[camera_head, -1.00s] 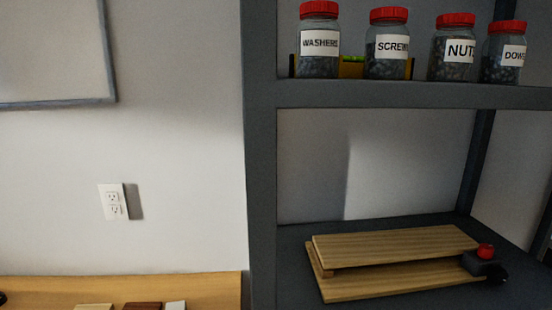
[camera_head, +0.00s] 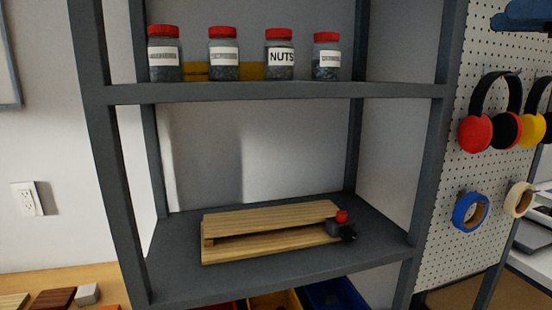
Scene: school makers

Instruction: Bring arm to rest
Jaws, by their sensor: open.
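My gripper and arm are not in view in the head camera. The view shows a dark grey shelf unit (camera_head: 270,93) in the middle. Its lower shelf (camera_head: 290,279) carries a wooden jig of stacked boards (camera_head: 265,238) with a black part and a red knob (camera_head: 341,216) at its right end.
Red-lidded jars stand on the upper shelf, one labelled NUTS (camera_head: 280,56). Right is a pegboard (camera_head: 440,235) with red headphones (camera_head: 475,133), blue tape (camera_head: 464,221) and cream tape (camera_head: 519,200). A wooden table (camera_head: 95,275) with small blocks is lower left. Bins, including a blue one (camera_head: 335,296), sit below the shelf.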

